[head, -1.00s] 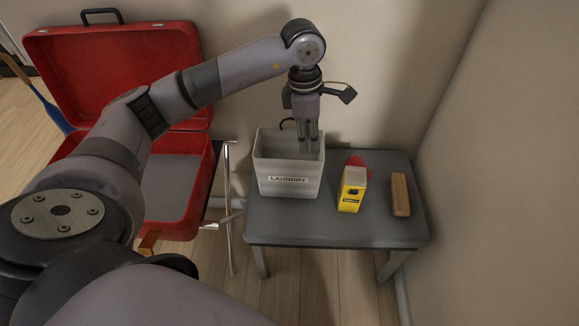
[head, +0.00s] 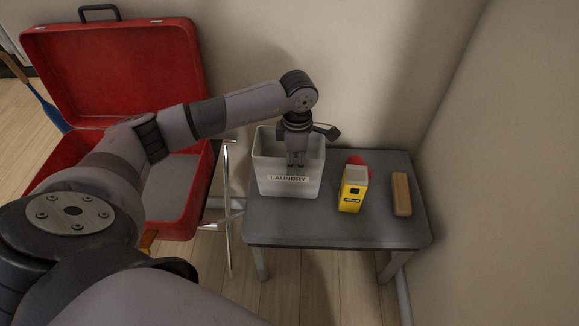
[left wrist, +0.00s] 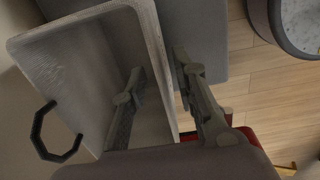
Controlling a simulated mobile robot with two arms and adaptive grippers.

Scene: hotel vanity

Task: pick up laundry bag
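The laundry bag (head: 270,187) is a pale, open-topped, box-shaped bin with a "LAUNDRY" label on its front. It stands upright on the left part of the grey table. My left gripper (head: 296,170) points down at the bag's front rim. In the left wrist view, the bag (left wrist: 75,70) fills the left side and has a dark ring-like handle (left wrist: 40,140). My left gripper (left wrist: 159,60) is open there, one finger inside the bag and the other outside, with the wall between them. A gap shows beside the outer finger. My right gripper is not in view.
The grey table (head: 330,228) also holds a yellow box (head: 352,190), a red item (head: 356,160) partly behind it, and a wooden block (head: 401,194). An open red suitcase (head: 120,65) stands left on a metal-legged rack (head: 228,190). Walls close off the back and right.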

